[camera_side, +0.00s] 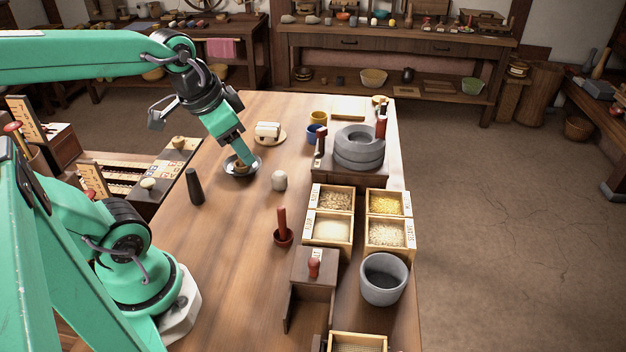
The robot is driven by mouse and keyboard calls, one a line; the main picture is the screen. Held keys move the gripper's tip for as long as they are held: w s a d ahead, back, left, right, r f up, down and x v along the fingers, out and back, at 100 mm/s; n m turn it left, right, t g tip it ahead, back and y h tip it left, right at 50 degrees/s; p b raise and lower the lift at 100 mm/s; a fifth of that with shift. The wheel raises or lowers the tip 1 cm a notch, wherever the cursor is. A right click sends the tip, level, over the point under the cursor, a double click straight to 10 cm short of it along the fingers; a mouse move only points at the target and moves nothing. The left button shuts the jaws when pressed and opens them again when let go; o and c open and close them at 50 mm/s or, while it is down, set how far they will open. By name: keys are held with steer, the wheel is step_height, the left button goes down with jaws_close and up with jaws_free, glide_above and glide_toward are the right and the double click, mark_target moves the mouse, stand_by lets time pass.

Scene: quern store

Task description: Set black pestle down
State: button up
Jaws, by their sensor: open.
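The black pestle (195,187) stands on the wooden table, nearly upright, apart from other things. My gripper (246,163) is open. It points down at a small metal dish (231,173) farther back and to the right of the pestle. Its tips are at or just over the dish. Something small and brownish shows by the tips, but I cannot tell if it touches them. The gripper is clear of the pestle.
A pale round stone (279,180) sits right of the dish. A red pestle (281,222) stands in a small dark red bowl. Grain boxes (329,243), a grey stone mortar (383,292) and a stone quern (359,151) line the right side. Table around the black pestle is clear.

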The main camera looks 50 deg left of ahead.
steer(key=shift+n+t+h, duration=0.4)
steer(key=shift+n+t, duration=0.1)
steer(key=shift+n, duration=0.1)
steer(key=d, duration=0.1)
steer(key=s+d, duration=0.1)
steer(key=d+r, duration=0.1)
steer(key=shift+s+d, duration=0.15)
steer(key=shift+d, duration=0.2)
